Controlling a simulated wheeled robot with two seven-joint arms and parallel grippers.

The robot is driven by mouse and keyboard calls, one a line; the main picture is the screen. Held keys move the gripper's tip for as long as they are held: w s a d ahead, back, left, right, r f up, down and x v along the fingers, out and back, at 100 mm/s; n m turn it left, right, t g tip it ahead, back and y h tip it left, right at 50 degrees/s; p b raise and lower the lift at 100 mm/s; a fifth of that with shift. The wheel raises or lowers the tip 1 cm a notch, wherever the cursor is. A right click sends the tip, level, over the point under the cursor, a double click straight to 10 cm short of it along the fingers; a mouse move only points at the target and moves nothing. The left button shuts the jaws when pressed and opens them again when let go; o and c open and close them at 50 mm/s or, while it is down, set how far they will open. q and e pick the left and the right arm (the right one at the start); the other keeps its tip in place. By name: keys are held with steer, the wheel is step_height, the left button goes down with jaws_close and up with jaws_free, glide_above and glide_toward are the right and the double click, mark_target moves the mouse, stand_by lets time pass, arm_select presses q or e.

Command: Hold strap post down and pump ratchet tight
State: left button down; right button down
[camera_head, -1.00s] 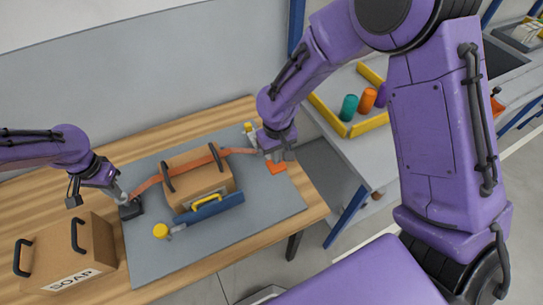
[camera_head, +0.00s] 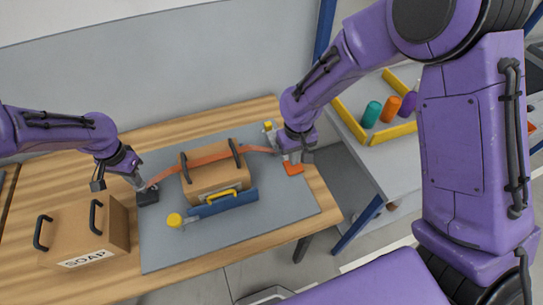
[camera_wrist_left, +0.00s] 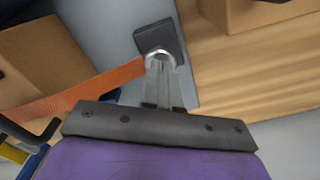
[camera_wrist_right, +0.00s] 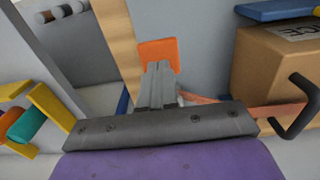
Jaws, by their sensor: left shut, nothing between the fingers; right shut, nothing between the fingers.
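The strap post, a dark block (camera_head: 148,197) with a metal ring, stands on the mat's left side. My left gripper (camera_head: 141,186) is shut over it, fingertips at the ring (camera_wrist_left: 160,57); I cannot tell if they press on it. The orange strap (camera_head: 211,158) runs from the post over a cardboard box (camera_head: 218,184) to the right side. There, an orange piece (camera_head: 294,169), perhaps the ratchet handle, shows under my right gripper (camera_head: 293,159). In the right wrist view the shut fingers (camera_wrist_right: 160,68) overlap the orange piece (camera_wrist_right: 158,50); contact is unclear. The gripper hides most of the ratchet.
A box marked SOAP (camera_head: 82,235) stands at the table's left. A side table (camera_head: 385,165) holds colored cylinders. The grey mat's front (camera_head: 245,235) is clear.

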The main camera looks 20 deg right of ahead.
arm_select(q)
steer(key=shift+f, duration=1.3)
arm_select(e)
steer(key=shift+f, duration=0.2)
arm_select(q)
steer(key=shift+s, duration=0.1)
arm_select(e)
steer(key=shift+f, duration=2)
steer(key=shift+r, duration=2.4)
steer(key=shift+f, duration=0.35)
